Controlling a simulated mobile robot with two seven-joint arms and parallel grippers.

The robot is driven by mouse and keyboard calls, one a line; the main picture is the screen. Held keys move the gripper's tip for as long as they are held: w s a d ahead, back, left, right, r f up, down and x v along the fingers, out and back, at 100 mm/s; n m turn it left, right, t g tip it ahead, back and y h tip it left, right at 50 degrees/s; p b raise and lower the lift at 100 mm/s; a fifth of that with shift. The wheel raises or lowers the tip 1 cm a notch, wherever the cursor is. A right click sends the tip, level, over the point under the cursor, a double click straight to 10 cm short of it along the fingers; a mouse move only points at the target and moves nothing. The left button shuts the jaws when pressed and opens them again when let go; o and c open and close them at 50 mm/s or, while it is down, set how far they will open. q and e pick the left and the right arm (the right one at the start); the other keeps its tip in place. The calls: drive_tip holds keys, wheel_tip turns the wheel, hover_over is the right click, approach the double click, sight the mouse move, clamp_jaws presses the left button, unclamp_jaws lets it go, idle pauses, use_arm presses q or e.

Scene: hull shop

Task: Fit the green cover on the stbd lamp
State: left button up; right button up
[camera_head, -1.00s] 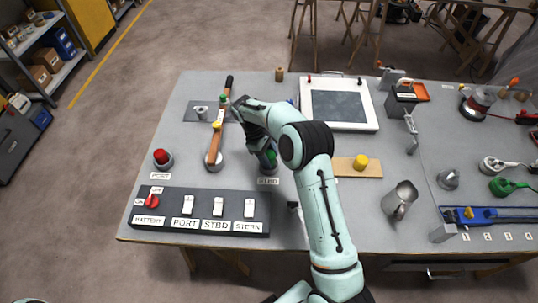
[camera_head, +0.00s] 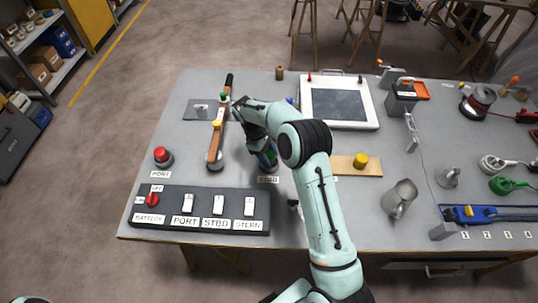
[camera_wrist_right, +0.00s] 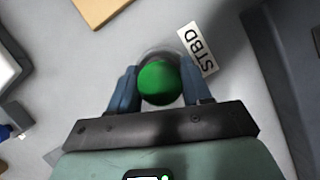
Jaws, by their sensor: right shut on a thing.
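The green cover (camera_wrist_right: 160,83) is a round dome between the two blue fingers of my right gripper (camera_wrist_right: 160,90) in the wrist view. The gripper is shut on it. In the head view my right gripper (camera_head: 266,158) points down just behind the STBD label, with the arm hiding much of it. The STBD label (camera_wrist_right: 198,50) lies beside the cover in the wrist view. A pale rim shows around the cover's far edge; the stbd lamp itself is hidden beneath, and I cannot tell whether cover and lamp touch. My left gripper is not in view.
The port lamp (camera_head: 162,156) with its red cover stands at the left. A switch panel (camera_head: 200,208) runs along the front edge. A wooden bar (camera_head: 216,142) with coloured knobs lies left of my gripper. A plank (camera_head: 345,166) with a yellow knob lies right of my arm.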

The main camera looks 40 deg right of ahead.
idle(0.3)
drive_tip(key=o, duration=1.4)
drive_tip(key=shift+f, duration=0.15)
drive_tip(key=shift+w+r+p, duration=0.1)
drive_tip(key=shift+r+p, duration=0.5)
drive_tip(key=shift+r, duration=0.95)
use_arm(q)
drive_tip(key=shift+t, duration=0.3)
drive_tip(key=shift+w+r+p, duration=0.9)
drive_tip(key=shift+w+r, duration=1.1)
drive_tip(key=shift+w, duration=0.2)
use_arm(e)
drive_tip(key=shift+r, duration=2.55)
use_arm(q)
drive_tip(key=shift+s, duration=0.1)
